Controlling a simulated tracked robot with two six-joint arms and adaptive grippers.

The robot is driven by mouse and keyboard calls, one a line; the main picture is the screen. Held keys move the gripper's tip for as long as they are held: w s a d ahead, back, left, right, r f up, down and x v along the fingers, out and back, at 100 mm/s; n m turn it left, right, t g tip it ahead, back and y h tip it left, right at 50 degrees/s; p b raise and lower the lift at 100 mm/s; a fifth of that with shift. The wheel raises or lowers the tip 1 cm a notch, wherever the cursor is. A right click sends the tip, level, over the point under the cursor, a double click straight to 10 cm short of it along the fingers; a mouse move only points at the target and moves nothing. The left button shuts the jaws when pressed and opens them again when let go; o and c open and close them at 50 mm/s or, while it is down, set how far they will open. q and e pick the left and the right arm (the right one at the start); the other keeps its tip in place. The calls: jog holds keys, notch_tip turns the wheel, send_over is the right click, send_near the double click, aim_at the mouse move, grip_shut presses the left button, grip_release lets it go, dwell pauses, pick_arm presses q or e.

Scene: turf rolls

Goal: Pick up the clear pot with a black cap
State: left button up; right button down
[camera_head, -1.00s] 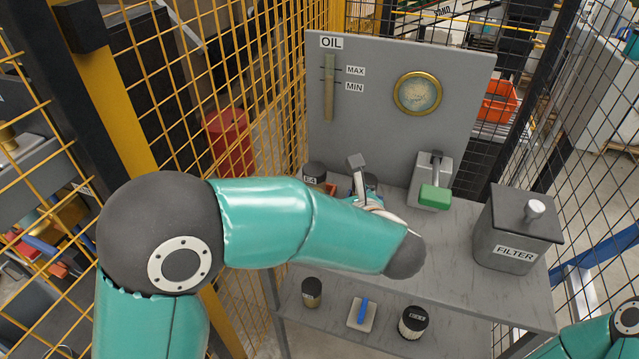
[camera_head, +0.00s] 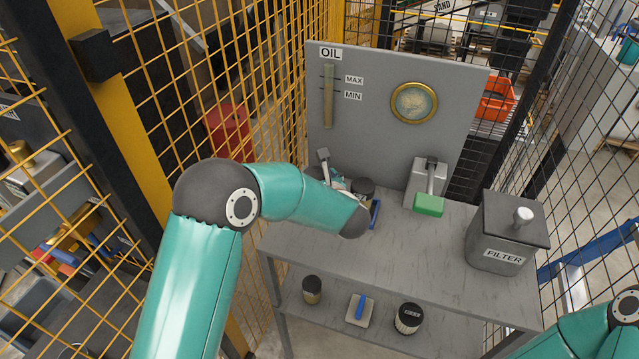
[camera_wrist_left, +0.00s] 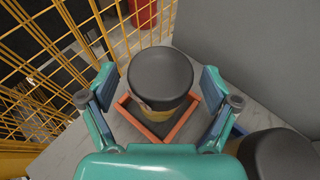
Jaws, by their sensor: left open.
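A pot with a black cap (camera_wrist_left: 160,75) stands in the left wrist view, with yellowish contents showing below the cap. It stands inside a square orange-red frame (camera_wrist_left: 190,118) on the grey table. My left gripper (camera_wrist_left: 158,90) is open, with one finger on each side of the pot; I cannot tell whether they touch it. In the head view my left gripper (camera_head: 338,181) is at the table's back left, mostly behind my arm, which hides this pot. A second black-capped container (camera_head: 364,188) stands just right of it; its cap also shows in the wrist view (camera_wrist_left: 280,155).
A green-ended lever (camera_head: 428,204) and a FILTER box (camera_head: 505,235) stand to the right. The grey panel (camera_head: 390,145) rises behind and yellow mesh (camera_head: 275,120) is left. The table's front middle is clear.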

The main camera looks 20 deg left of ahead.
pick_arm(q)
jog(key=shift+w+a+f, duration=0.15)
jog(key=shift+w, duration=0.15)
jog(key=c, duration=1.4)
jog(key=shift+c, duration=0.2)
